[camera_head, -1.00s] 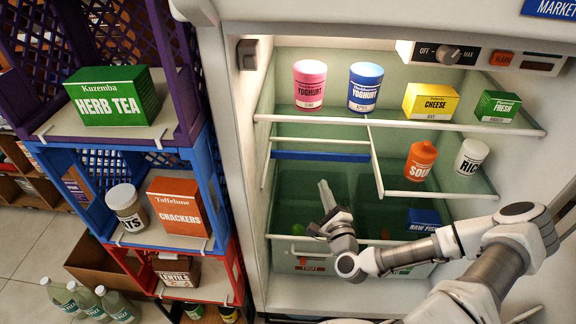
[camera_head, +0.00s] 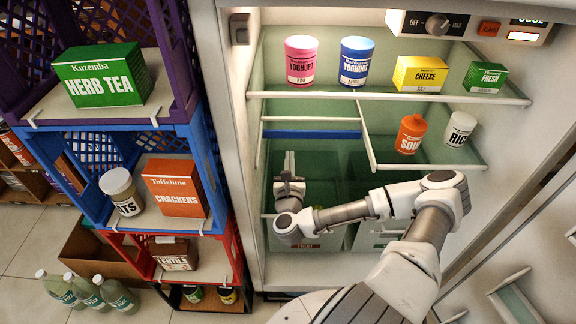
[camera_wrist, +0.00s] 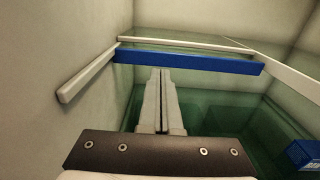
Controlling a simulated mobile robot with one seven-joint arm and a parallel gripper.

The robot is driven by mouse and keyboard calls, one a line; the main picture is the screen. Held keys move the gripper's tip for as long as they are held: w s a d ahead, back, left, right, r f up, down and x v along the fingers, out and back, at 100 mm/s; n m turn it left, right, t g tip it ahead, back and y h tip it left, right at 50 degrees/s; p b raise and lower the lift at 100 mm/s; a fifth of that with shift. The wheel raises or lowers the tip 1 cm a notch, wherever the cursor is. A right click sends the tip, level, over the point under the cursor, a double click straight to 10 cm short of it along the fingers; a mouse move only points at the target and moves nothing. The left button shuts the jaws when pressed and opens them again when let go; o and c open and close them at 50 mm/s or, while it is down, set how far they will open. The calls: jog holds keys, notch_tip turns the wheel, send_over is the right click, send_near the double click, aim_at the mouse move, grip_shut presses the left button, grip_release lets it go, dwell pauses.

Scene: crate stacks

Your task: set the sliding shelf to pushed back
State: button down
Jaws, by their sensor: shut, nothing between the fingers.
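The sliding shelf shows as a blue front strip (camera_head: 312,134) across the left half of the fridge, under the top shelf. The strip also shows in the wrist view (camera_wrist: 188,62), by the far end of a white side rail (camera_wrist: 88,74), with a white rod behind it. The shelf looks set well back, and nothing stands on it. My gripper (camera_head: 290,155) is inside the fridge, below and in front of the strip, pointing inward. In the wrist view its fingers (camera_wrist: 163,72) are together and empty, their tips just under the strip; I cannot tell if they touch.
The top shelf (camera_head: 385,97) holds two yoghurt tubs (camera_head: 357,60), cheese and a green box. A fixed right shelf (camera_head: 430,167) holds a sour jar (camera_head: 410,134) and a rice jar. Drawers (camera_head: 305,243) lie below. Crate stacks (camera_head: 150,134) stand left of the fridge wall.

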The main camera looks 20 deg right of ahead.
aim_at(290, 129)
jog(key=b+x, duration=0.2)
jog(key=x, duration=0.7)
jog(key=shift+w, duration=0.1)
jog(key=b+x, duration=0.1)
jog(key=x, duration=0.3)
jog(key=shift+f, duration=0.1)
jog(key=shift+w+d+r, duration=0.1)
jog(key=shift+d+r, duration=0.05)
jog(key=shift+r, duration=0.1)
jog(key=shift+r, duration=0.1)
